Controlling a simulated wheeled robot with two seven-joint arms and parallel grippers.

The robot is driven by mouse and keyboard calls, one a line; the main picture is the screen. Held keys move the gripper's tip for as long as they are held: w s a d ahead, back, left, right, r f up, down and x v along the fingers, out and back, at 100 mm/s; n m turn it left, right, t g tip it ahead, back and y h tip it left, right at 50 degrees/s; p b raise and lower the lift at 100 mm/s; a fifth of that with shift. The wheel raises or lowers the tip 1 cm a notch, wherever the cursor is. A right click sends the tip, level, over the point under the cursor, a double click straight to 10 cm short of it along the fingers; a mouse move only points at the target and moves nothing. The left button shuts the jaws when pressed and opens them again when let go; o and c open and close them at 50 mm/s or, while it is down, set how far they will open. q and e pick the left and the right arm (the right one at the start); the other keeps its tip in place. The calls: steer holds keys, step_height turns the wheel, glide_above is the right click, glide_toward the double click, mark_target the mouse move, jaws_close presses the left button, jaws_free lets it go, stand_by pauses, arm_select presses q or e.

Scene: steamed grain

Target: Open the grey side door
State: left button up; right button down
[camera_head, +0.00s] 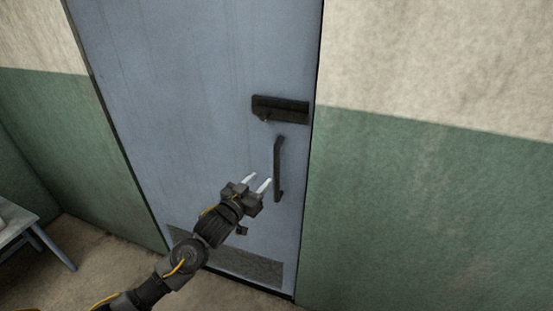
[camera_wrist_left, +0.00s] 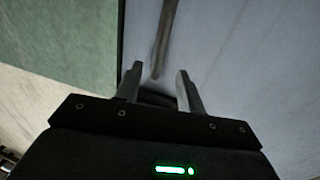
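The grey-blue side door (camera_head: 190,110) fills the middle of the head view and sits flush in its frame. A dark vertical pull handle (camera_head: 279,168) is near its right edge, below a dark latch plate (camera_head: 280,109). My left gripper (camera_head: 258,180) is open, its fingertips just left of the handle's lower part. In the left wrist view the handle (camera_wrist_left: 165,38) runs down toward the gap between the open fingers (camera_wrist_left: 158,78). Nothing is held. I cannot tell whether the fingers touch the handle. My right gripper is not in view.
Green and cream walls (camera_head: 430,220) flank the door on both sides. A small table (camera_head: 30,225) stands at the lower left. The brown floor (camera_head: 100,255) is clear between the table and the door.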

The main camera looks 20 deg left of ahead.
mark_target(275, 165)
arm_select(q)
steer(key=p+x, duration=0.3)
steer(key=x, duration=0.8)
jaws_close()
